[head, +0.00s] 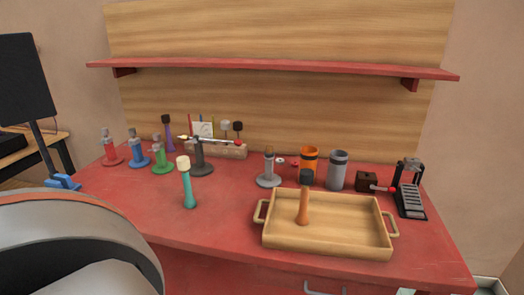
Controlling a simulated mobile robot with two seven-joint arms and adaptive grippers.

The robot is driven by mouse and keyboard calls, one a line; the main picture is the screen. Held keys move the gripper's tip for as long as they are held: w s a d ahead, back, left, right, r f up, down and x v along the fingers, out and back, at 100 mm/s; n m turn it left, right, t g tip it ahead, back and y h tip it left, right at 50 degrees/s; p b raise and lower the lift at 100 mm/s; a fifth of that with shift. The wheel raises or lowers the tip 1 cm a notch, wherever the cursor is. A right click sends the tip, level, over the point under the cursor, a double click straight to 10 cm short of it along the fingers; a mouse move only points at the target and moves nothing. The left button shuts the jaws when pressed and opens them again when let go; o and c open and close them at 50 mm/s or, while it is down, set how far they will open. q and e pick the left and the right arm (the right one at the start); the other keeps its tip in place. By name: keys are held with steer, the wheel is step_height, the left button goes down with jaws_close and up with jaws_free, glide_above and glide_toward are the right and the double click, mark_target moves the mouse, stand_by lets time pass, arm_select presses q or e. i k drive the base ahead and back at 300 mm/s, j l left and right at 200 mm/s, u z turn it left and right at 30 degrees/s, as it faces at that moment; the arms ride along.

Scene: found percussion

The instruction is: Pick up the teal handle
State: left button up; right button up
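The teal handle (188,188) stands upright on the red table, left of the middle, with a cream-coloured head (183,162) on top. Its surroundings on the tabletop are clear to the front and right. Neither of my grippers is in view, and nothing is touching the handle.
A wooden tray (345,251) at the front right holds an orange, dark-headed handle (303,207). A dark stand (201,160) is close behind the teal one. A red shelf (260,68) overhangs the back.

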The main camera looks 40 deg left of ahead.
mark_target(190, 202)
steer(key=u, duration=1.95)
steer(key=z, duration=0.25)
steer(key=j+z, duration=0.45)
steer(key=i+j+z, duration=0.1)
steer(key=j+z, duration=0.2)
steer(key=z, duration=0.15)
steer(key=j+z, duration=0.15)
steer(key=j, duration=0.35)
steer(key=k+j+z, duration=0.1)
steer(key=j, duration=0.35)
